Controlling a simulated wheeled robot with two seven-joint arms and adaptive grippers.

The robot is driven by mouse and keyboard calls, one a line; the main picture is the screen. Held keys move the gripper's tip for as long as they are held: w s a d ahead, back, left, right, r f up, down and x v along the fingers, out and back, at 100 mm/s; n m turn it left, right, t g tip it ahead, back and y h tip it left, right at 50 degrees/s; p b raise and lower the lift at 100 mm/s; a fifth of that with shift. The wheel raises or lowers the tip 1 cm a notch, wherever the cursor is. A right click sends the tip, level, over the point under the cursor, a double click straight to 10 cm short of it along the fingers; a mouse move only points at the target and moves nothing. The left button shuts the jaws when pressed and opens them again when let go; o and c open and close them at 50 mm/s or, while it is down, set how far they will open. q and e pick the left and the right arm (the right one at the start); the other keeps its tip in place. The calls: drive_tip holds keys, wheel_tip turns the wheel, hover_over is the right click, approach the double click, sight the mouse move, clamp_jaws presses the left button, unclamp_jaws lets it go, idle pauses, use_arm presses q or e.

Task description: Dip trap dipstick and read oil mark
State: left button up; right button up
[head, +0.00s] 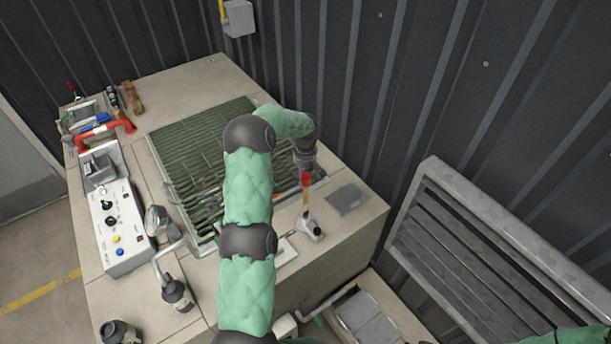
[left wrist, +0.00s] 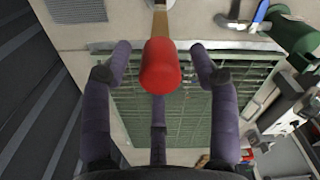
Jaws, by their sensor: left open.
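A dipstick-like stick with a red knob (head: 306,179) and a brown shaft runs down toward a small metal fitting (head: 311,230) on the worktop. The red knob also shows large in the left wrist view (left wrist: 160,67), with the brown shaft (left wrist: 160,24) beyond it. My left gripper (head: 305,166) is just above the knob. In the left wrist view its three fingers are spread around the knob, with gaps visible at the sides. No oil mark can be made out. My right gripper is out of view.
A green grating (head: 200,150) covers the middle of the worktop. A grey plate (head: 347,198) lies right of the stick. A slatted bench (head: 470,260) and ribbed wall bound the right.

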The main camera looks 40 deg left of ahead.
use_arm(q)
wheel_tip(320, 180, up, 12)
idle(0.5)
drive_tip(key=shift+f, duration=0.1)
